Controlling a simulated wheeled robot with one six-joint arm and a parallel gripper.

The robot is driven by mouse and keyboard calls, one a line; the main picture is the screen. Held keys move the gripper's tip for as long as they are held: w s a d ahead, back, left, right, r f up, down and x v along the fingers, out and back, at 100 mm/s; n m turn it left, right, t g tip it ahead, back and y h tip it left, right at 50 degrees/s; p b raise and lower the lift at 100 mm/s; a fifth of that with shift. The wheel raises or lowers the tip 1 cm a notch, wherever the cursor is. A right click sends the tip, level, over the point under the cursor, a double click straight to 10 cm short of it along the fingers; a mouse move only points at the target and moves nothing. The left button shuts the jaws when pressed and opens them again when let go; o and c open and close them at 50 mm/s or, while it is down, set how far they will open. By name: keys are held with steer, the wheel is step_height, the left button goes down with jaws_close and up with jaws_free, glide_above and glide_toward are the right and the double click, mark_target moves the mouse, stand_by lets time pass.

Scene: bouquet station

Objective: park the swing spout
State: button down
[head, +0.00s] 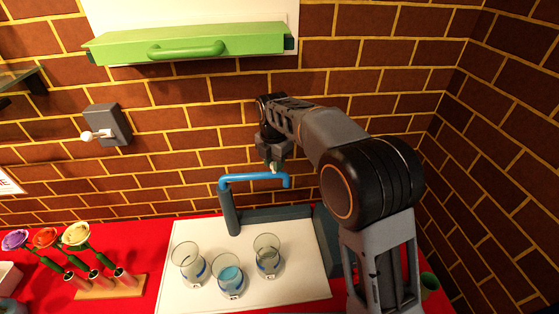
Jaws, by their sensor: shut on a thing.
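The swing spout (240,179) is a blue bent pipe in the head view. It sits on top of a dark grey post (230,210) and runs to the right, its free end bent downward. My gripper (275,165) comes down from above onto the spout's right part and is shut on it. The fingertips are small here, and my arm partly hides the area to the right. Below the spout, a white board (190,300) carries three glasses: a left one (188,262), a middle one with blue liquid (229,280) and a right one (267,255).
A rack (110,288) with several flowers stands at the left on the red table (150,240). A grey wall box with a white lever (105,128) and a green handled drawer or flap (190,42) are on the brick wall.

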steer(key=shift+a, duration=0.1)
steer(key=c, duration=1.1)
jaws_free()
steer(key=shift+o, duration=1)
steer(key=shift+r+b, duration=0.35)
steer(key=shift+r, duration=3.45)
